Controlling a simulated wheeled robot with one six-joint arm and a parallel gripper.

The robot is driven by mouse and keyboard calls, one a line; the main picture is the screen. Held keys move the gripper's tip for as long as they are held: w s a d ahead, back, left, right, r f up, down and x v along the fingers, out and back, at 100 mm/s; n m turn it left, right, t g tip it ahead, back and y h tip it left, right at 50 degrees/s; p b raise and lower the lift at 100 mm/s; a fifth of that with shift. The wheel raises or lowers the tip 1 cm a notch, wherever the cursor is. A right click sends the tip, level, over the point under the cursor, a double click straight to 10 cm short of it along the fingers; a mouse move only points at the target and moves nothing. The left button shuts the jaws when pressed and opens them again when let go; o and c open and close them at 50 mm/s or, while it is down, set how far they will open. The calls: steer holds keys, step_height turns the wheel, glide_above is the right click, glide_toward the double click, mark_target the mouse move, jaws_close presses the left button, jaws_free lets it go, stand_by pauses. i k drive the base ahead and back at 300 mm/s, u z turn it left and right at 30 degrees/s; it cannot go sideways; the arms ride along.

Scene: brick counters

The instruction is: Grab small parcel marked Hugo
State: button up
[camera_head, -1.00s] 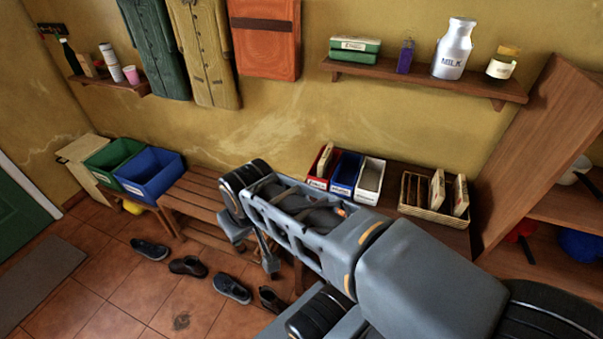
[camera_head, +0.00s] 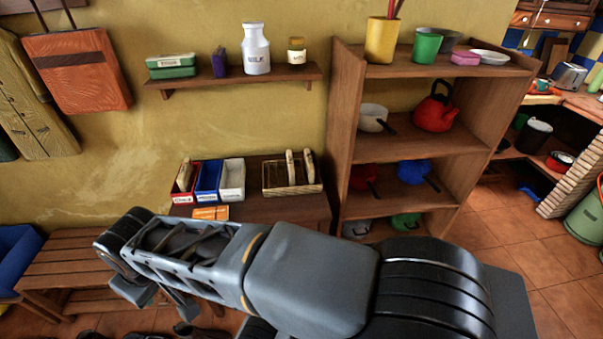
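No label reading Hugo can be made out. Upright pale parcels (camera_head: 290,167) stand in a wicker basket (camera_head: 292,190) on the dark wooden bench. Another pale parcel (camera_head: 185,174) stands in a small red bin (camera_head: 183,195). A flat orange item (camera_head: 210,213) lies in front of the bins; its marking is too small to read. My gripper (camera_head: 162,303) hangs at the lower left, in front of and below the bins. Its fingers are apart with nothing seen between them. My arm hides part of the bench.
A blue bin (camera_head: 208,180) and a white bin (camera_head: 232,180) stand beside the red one. A wall shelf (camera_head: 240,79) holds a milk can (camera_head: 256,48). A tall wooden shelf unit (camera_head: 340,130) stands to the right. Shoes lie at the bottom left.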

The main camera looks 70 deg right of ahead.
mark_target(289, 160)
steer(key=z, duration=4.1)
steer(key=k, duration=0.6)
steer(key=u, duration=1.6)
steer(key=i, duration=0.5)
